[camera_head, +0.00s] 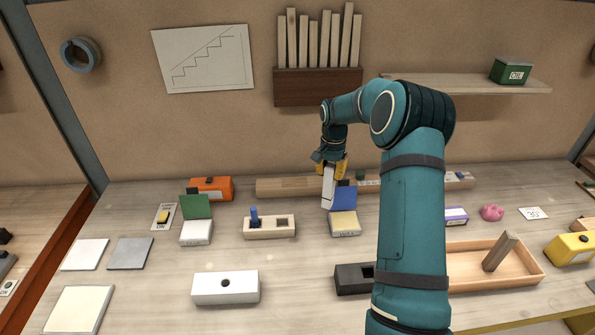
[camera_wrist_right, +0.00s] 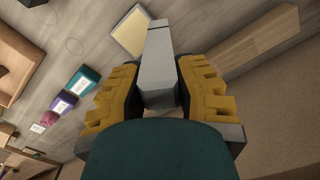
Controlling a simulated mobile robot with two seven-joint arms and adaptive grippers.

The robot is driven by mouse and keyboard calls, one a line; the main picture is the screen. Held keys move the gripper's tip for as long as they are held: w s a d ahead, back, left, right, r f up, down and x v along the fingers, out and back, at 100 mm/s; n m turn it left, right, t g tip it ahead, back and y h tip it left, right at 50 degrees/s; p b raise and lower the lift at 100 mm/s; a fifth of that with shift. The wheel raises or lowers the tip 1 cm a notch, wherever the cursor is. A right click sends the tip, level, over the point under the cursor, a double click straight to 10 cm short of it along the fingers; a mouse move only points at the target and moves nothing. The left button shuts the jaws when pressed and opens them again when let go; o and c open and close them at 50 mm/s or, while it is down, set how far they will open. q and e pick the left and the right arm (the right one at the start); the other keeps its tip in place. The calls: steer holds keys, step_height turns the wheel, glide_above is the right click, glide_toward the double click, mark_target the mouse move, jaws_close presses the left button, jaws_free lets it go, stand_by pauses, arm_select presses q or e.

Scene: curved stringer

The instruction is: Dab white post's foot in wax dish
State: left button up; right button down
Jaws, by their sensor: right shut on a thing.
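The white post (camera_head: 328,188) is in my right gripper (camera_head: 331,170), whose yellow-padded fingers are shut on its upper part. The post points down, slightly tilted. Its foot appears just above and left of a small open dish (camera_head: 345,233) with a pale yellow fill and a raised blue lid; I take this as the wax dish, its label too small to read. I cannot tell the exact gap. In the right wrist view the post (camera_wrist_right: 157,62) sits between both fingers, its far end beside the yellow dish (camera_wrist_right: 129,35). My left gripper is not in view.
A similar pale dish (camera_head: 196,239) with a green lid stands left. Between them is a wooden block (camera_head: 283,227) with a blue peg. A long wooden beam (camera_head: 290,187) lies behind. A wooden tray (camera_head: 470,284) is at right, a white block (camera_head: 226,290) in front.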

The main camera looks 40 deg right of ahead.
steer(key=s+d+m, duration=0.3)
steer(key=s+d, duration=0.1)
steer(key=d, duration=0.1)
step_height(320, 180, down, 6)
steer(key=b, duration=0.3)
steer(key=shift+s+f+b, duration=0.1)
steer(key=shift+f+b, duration=0.45)
steer(key=shift+f, duration=0.1)
stand_by(2.2)
steer(key=shift+r, duration=0.1)
step_height(320, 180, up, 7)
steer(key=p, duration=0.4)
stand_by(0.5)
steer(key=shift+d, duration=0.1)
